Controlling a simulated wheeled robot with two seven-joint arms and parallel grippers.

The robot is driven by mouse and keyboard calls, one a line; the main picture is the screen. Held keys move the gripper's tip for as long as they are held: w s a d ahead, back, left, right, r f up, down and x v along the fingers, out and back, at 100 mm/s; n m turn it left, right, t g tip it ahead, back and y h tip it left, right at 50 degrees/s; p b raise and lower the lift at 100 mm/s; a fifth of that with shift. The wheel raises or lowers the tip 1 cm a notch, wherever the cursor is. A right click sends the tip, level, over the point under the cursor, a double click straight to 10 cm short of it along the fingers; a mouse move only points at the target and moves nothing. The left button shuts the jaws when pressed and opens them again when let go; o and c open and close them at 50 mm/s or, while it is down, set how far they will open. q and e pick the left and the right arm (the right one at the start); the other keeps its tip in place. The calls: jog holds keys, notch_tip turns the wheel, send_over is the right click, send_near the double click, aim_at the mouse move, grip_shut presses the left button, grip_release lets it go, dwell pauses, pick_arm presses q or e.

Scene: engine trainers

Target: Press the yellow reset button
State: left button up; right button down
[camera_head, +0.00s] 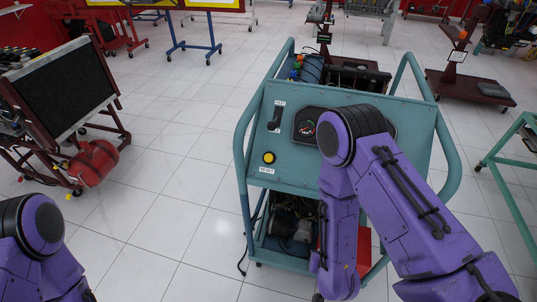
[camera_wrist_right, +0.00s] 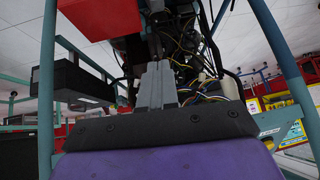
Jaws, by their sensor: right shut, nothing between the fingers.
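The yellow reset button (camera_head: 269,157) is on the lower left of the sloped teal control panel (camera_head: 290,170), with a RESET label below it. A dark lever and a gauge sit above and right of it. My right arm covers the panel's right part and hangs down in front of the trainer. My right gripper (camera_wrist_right: 156,86) is shut and empty in the right wrist view, facing wiring inside the trainer's frame. It is well below the button and apart from it.
Teal rails (camera_head: 243,150) flank the panel. A radiator stand (camera_head: 65,90) with a red tank (camera_head: 95,162) is at left. Other trainers stand behind and at right. The tiled floor left of the teal trainer is clear.

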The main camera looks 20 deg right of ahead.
aim_at(269, 158)
jog(key=w+a+r+t+p, duration=0.2)
jog(key=w+a+r+t, duration=0.2)
jog(key=w+r, duration=0.6)
jog(key=w+a+r+t+p, duration=0.2)
jog(key=w+a+r+t, duration=0.3)
jog(key=w+r, duration=0.6)
notch_tip(269, 158, up, 4)
jog(key=a, duration=0.2)
jog(key=shift+a, duration=0.35)
jog(key=shift+w+f, duration=0.15)
jog(key=shift+f, duration=0.05)
jog(key=w+d+f+b, duration=0.1)
jog(key=f+b, duration=0.1)
jog(key=w+d+f+b, duration=0.1)
jog(key=f, duration=0.1)
jog(key=w+f+b, duration=0.1)
jog(key=w+b, duration=0.1)
jog(key=shift+d+f+b, duration=0.3)
jog(key=shift+d+f, duration=0.1)
jog(key=shift+w+d+f+b, duration=0.3)
jog(key=shift+w+f, duration=0.05)
jog(key=shift+w, duration=0.05)
jog(key=shift+w+d+f+b, duration=0.15)
jog(key=shift+w+f+b, duration=0.05)
jog(key=shift+f+b, duration=0.1)
